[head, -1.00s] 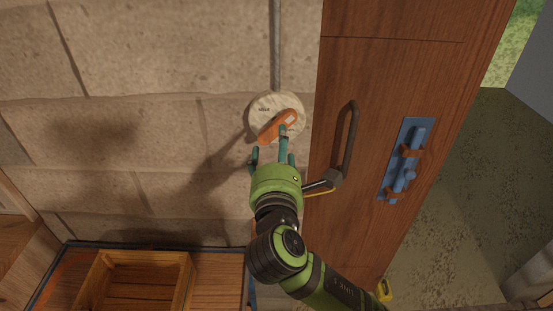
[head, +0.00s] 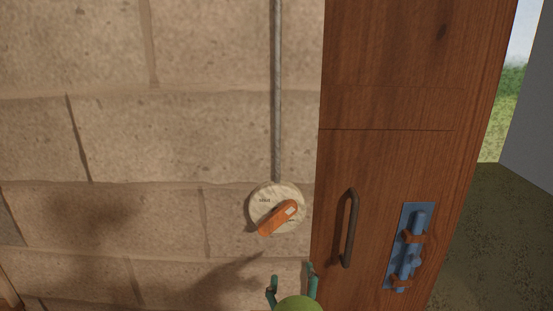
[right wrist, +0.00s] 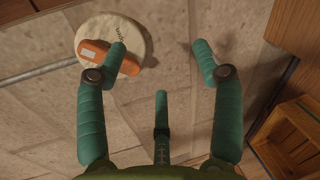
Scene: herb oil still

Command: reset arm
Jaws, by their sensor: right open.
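My right gripper (head: 293,279) is at the bottom edge of the head view, below a round cream wall switch with an orange lever (head: 278,217). Its teal fingers are spread and hold nothing. In the right wrist view the open fingers (right wrist: 161,75) show large, and the orange lever (right wrist: 106,57) on its cream disc (right wrist: 133,32) lies behind the left finger. The fingers look apart from the lever in the head view. The lever lies tilted, its right end higher. My left gripper is in neither view.
A wooden door (head: 385,90) with a dark handle (head: 350,228) and a blue bolt (head: 409,247) stands right of the switch. A grey conduit (head: 277,90) runs up the stone wall (head: 170,130). A wooden crate (right wrist: 292,140) shows in the right wrist view.

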